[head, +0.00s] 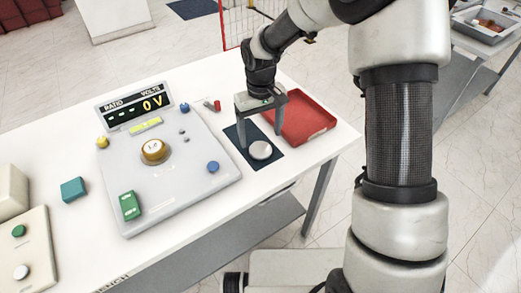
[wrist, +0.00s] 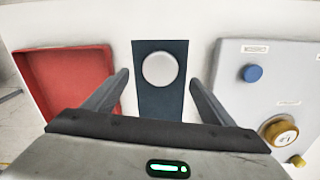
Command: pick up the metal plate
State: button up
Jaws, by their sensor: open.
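The metal plate (head: 260,150) is a small, round, silvery disc lying flat on a dark blue mat (head: 270,164) on the white table. In the wrist view the plate (wrist: 160,68) lies near the middle of the mat's (wrist: 161,104) far part, ahead of and between the two fingers. My gripper (head: 260,142) is open and empty, with its fingers pointing down over the mat, one on each side. In the wrist view the gripper (wrist: 160,82) spans wider than the plate. I cannot tell exactly how high the fingertips are above the mat.
A red tray (head: 325,133) stands right of the mat. A small red and grey piece (head: 214,105) lies behind. A teal block (head: 73,189) sits farther left.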

aim_at(260, 148)
jog(key=shift+f, duration=2.7)
jog(key=c, duration=1.3)
